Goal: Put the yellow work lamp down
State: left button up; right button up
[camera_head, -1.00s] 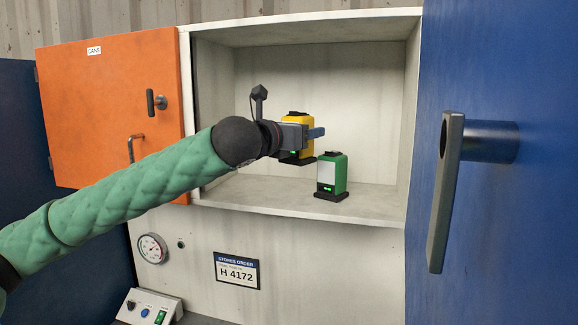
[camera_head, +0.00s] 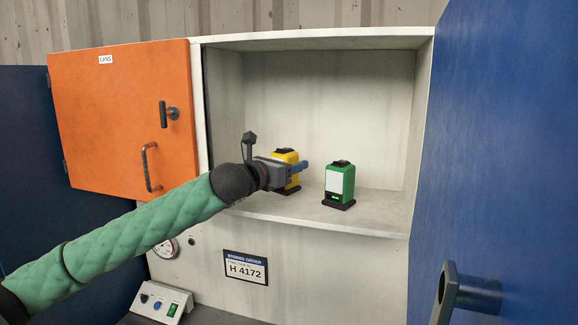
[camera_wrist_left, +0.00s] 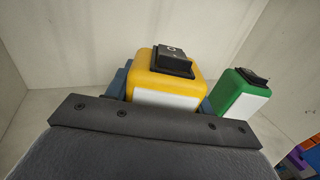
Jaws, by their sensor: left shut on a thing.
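The yellow work lamp (camera_head: 285,156) is upright inside the open white cupboard, left of the green lamp. My left gripper (camera_head: 291,168) is shut on it, with a blue finger on each side. The lamp's dark base shows below the gripper, close to the shelf floor (camera_head: 300,212); I cannot tell whether it touches. In the left wrist view the yellow lamp (camera_wrist_left: 182,73), with a black switch on top, sits between the fingers. My right gripper is not in view.
The green lamp (camera_head: 338,182) stands on the shelf just right of the yellow one, also in the left wrist view (camera_wrist_left: 243,93). An orange door (camera_head: 115,110) is at left, a large blue door (camera_head: 500,150) at right. The shelf right of the green lamp is clear.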

pick_arm(q)
jog(key=shift+f+p, duration=0.4)
jog(key=shift+f, duration=0.45)
jog(key=shift+f, duration=0.1)
jog(key=o, duration=1.2)
jog(key=shift+c, duration=0.2)
